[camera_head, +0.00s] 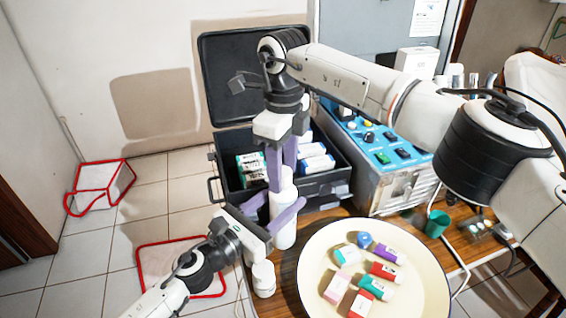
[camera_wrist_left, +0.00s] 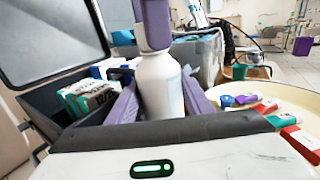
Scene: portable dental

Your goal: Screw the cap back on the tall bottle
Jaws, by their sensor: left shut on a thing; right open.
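The tall white bottle (camera_head: 284,232) stands upright at the table's left edge; it is also in the left wrist view (camera_wrist_left: 160,88). My left gripper (camera_head: 279,208) is shut on the bottle's body, a purple finger on each side. My right gripper (camera_head: 282,178) comes down from above, its purple fingers pointing down at the bottle's top. It is open, with the fingers close around the top. The right fingers cover much of the neck in both views. I cannot tell the cap apart from the bottle's top.
A cream basin (camera_head: 313,300) with several coloured small boxes and a blue round piece is right of the bottle. A small white container (camera_head: 263,279) stands close in front. An open black case (camera_head: 331,182) with boxes is behind. A blue-topped control unit (camera_head: 378,138) and green cup (camera_head: 437,224) are further right.

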